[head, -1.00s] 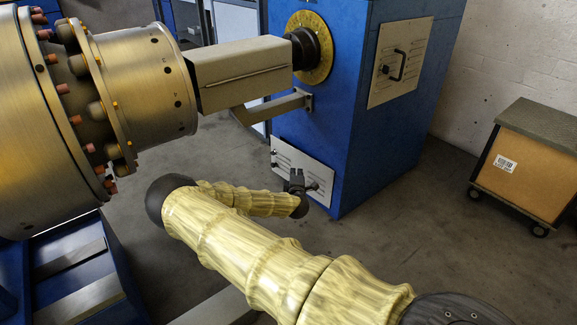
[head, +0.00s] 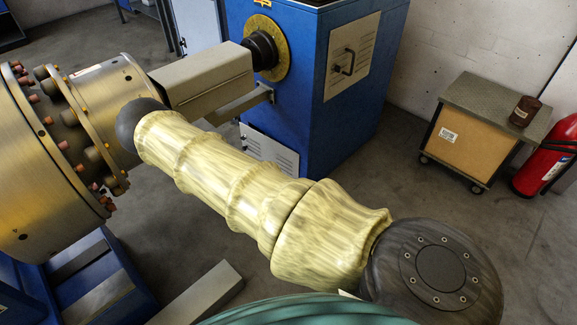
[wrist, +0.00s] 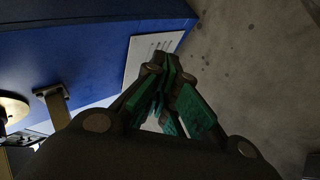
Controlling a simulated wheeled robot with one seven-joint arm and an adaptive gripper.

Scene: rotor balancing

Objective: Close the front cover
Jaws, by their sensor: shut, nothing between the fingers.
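A pale louvred panel (head: 269,149) sits low on the front of the blue cabinet (head: 355,125). It also shows in the wrist view (wrist: 146,55). A second louvred panel (head: 365,71) with a dark handle (head: 347,62) sits on the cabinet's right side and looks flush. I cannot tell for certain which one is the front cover, or whether the low panel is fully flush. My gripper (wrist: 166,63) is shut and empty, its tips overlapping the low panel's edge in the wrist view; contact is unclear. In the head view my arm hides the gripper.
A grey bracket arm (head: 243,101) juts from the cabinet below a dark shaft end (head: 262,48) with a yellow ring. The large metal rotor (head: 45,160) stands at left. A wheeled cart (head: 478,125) and red extinguisher (head: 545,155) stand at right. Floor between cabinet and cart is clear.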

